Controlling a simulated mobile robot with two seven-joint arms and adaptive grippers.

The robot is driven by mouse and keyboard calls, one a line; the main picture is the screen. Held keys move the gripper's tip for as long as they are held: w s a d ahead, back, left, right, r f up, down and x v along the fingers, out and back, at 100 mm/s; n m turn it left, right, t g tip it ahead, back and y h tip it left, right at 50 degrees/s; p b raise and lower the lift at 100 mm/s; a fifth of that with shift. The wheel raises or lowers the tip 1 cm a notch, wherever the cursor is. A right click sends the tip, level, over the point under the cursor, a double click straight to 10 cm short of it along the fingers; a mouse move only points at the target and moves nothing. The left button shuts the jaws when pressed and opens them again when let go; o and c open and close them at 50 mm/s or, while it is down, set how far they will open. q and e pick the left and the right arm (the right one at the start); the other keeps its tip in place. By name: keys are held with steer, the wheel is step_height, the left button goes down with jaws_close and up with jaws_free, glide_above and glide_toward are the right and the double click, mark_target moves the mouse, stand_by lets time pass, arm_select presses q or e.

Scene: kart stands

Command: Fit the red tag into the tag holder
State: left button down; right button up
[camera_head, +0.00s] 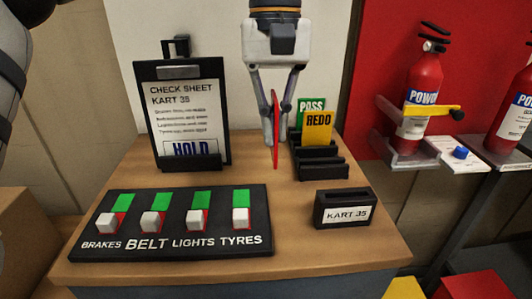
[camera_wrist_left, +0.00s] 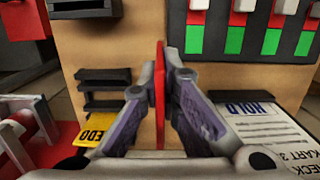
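My left gripper (camera_head: 273,110) is shut on the red tag (camera_head: 275,145), which hangs upright and nearly edge-on above the table. The left wrist view shows the red tag (camera_wrist_left: 160,95) between the fingertips (camera_wrist_left: 167,80). The tag holder (camera_head: 345,209) is a black block with a slot along its top and a KART 35 label, at the table's right front. No tag shows in its slot. It lies right of and nearer than the held tag, and part of it shows in the left wrist view (camera_wrist_left: 82,9). My right gripper is not in view.
A black rack (camera_head: 322,168) holds the yellow REDO tag (camera_head: 317,128) and green PASS tag (camera_head: 312,105); its front slots look empty. A switch panel (camera_head: 175,247) lies at the front left. A clipboard (camera_head: 184,115) stands behind. Fire extinguishers (camera_head: 422,85) are at the right.

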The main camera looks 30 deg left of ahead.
arm_select(q)
steer(key=w+f, duration=0.1)
steer(key=f, duration=0.1)
steer(key=a+f, duration=0.1)
steer(key=f, duration=0.1)
steer(key=w+a+f, duration=0.1)
steer(key=f, duration=0.1)
steer(key=shift+w+a+f, duration=0.2)
steer(key=shift+w+f, duration=0.05)
steer(key=shift+w, duration=0.05)
steer(key=shift+f, duration=0.3)
steer(key=c, duration=2.3)
jaws_free()
steer(key=shift+f, duration=0.15)
steer(key=o, duration=0.5)
